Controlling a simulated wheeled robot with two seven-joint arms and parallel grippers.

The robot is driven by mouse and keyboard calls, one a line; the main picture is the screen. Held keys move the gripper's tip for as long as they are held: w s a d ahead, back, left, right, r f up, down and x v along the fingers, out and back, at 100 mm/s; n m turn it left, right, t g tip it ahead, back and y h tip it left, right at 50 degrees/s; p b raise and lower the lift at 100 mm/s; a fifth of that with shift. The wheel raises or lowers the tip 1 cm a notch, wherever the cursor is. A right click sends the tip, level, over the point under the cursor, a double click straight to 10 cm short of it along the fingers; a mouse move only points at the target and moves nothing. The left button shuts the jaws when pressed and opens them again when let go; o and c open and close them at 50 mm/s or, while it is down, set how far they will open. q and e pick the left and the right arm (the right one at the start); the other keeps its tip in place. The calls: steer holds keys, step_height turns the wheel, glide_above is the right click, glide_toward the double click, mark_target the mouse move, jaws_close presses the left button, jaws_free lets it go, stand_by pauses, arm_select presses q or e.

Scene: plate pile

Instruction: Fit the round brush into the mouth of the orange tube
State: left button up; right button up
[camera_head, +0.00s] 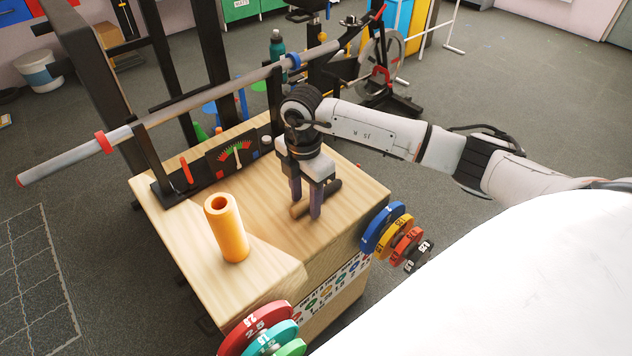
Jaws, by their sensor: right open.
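The orange tube (232,238) stands upright on the wooden box top (185,238), its round open mouth facing up. The round brush (330,189) lies on its side on the box top, to the right of the tube. It shows a dark end and a light brown end. My right gripper (306,205) points down over the brush, with its fingers open and reaching down around the middle of it. The fingers hide part of the brush, and I cannot tell whether they touch it. My left gripper is not in view.
A long grey bar (215,87) with red and blue rings crosses above the box's back edge. A dial panel (233,152) stands below it. Coloured weight plates hang at the box's right side (382,228) and front (258,325). The box top left of the tube is clear.

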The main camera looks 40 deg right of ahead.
mark_target(306, 201)
jaws_close()
steer(key=shift+r, duration=0.1)
step_height(306, 201, up, 10)
steer(key=p, duration=0.1)
stand_by(0.4)
